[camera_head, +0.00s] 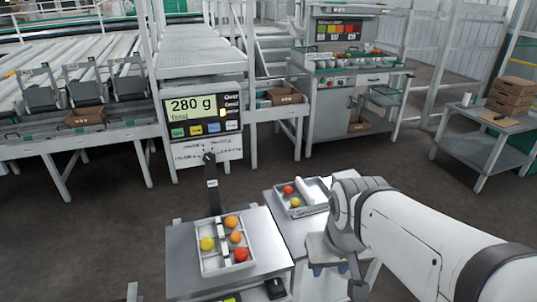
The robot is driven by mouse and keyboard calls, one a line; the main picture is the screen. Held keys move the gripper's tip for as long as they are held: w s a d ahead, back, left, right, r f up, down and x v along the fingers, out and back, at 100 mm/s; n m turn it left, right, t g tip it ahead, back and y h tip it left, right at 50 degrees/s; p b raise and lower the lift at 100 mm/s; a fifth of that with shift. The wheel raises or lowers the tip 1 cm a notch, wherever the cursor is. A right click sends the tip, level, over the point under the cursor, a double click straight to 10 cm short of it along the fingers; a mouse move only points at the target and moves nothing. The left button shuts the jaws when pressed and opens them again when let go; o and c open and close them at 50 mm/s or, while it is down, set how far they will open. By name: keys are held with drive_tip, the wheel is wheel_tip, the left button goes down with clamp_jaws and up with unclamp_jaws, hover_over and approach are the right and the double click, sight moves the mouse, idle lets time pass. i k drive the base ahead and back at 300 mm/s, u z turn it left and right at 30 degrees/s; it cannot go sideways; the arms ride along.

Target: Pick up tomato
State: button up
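A divided white tray (210,268) on the left metal stand holds a yellow tomato (206,243), an upper orange tomato (231,221), a lower orange tomato (236,237) and a red tomato (241,254). A second grey tray (312,209) to its right holds a small red tomato (288,189) and a small yellow tomato (295,202). My gripper (337,279) hangs at the end of my white arm, below and right of the second tray, apart from the tomatoes. Its fingertips are small and partly hidden, so its opening is unclear.
A scale display (203,112) reads 280 g behind the left stand (182,262). A sorting bench (331,118) stands at the back. A side table (478,150) with brown cartons (511,92) is at the right. Open dark floor lies between.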

sight(288, 190)
drive_tip(key=i, duration=0.4)
drive_tip(key=u, duration=2.2)
drive_tip(key=k, duration=0.85)
drive_tip(key=z, duration=1.7)
drive_tip(key=i, duration=0.9)
